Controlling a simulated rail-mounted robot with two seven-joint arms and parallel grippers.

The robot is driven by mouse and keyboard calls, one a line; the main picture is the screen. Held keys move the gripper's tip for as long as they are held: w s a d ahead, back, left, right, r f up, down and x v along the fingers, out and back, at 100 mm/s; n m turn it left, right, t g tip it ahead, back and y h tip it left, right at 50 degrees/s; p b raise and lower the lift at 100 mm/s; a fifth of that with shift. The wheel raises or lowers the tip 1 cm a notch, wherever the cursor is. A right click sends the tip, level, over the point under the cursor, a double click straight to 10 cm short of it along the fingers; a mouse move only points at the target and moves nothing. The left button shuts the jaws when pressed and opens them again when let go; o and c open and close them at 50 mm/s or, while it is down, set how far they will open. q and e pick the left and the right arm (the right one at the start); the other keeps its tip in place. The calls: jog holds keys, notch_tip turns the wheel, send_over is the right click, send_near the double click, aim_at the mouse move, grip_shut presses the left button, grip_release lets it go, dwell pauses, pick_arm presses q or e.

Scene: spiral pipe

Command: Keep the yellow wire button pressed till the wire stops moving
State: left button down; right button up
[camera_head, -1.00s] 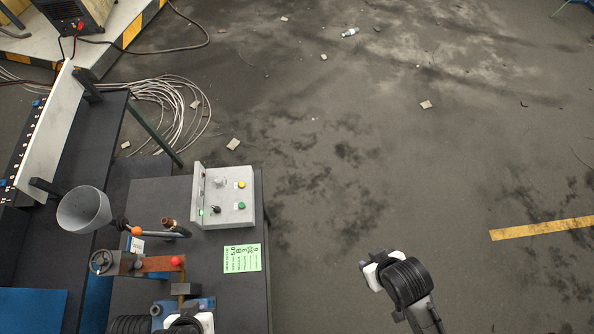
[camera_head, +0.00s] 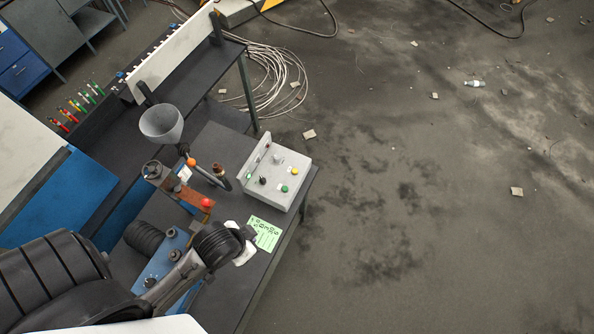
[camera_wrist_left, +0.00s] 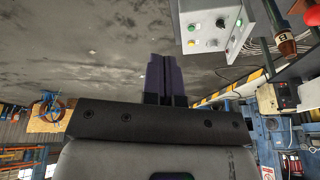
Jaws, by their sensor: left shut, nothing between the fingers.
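The yellow button (camera_head: 294,171) is on the sloped face of a grey control box (camera_head: 262,184), above a green button (camera_head: 284,188). Nothing touches it. In the left wrist view the yellow button (camera_wrist_left: 192,42) shows on the box at upper right. My left gripper (camera_head: 250,233) is near the green note, in front of the box and apart from it. Its dark fingers (camera_wrist_left: 166,73) are shut and empty, lying left of and below the box in the wrist view. My right gripper is out of view. I cannot tell which wire the task means.
A green note (camera_head: 265,234) lies on the dark bench. A machine with a red knob (camera_head: 207,202), an orange ball and a grey funnel (camera_head: 161,123) stands left of the box. Coiled pale cable (camera_head: 285,75) lies on the floor behind. The floor at right is mostly open.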

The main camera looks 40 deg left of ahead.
pick_arm(q)
jog(key=w+a+f+n+y+b, duration=0.1)
jog(key=w+a+f+y+b, duration=0.15)
jog(key=w+f, duration=0.8)
jog(key=n+t+y+b, duration=0.2)
jog(key=y+b, duration=0.3)
jog(key=b, duration=0.1)
send_over(296, 171)
notch_tip(296, 171, down, 8)
jog(key=shift+f, duration=0.15)
jog(key=shift+f+b, duration=0.1)
jog(key=shift+b, duration=0.2)
notch_tip(296, 171, down, 7)
jog(key=b, duration=0.7)
jog(key=shift+f+t+h+b, duration=0.3)
jog(key=shift+f+b, duration=0.25)
jog(key=shift+f, duration=0.3)
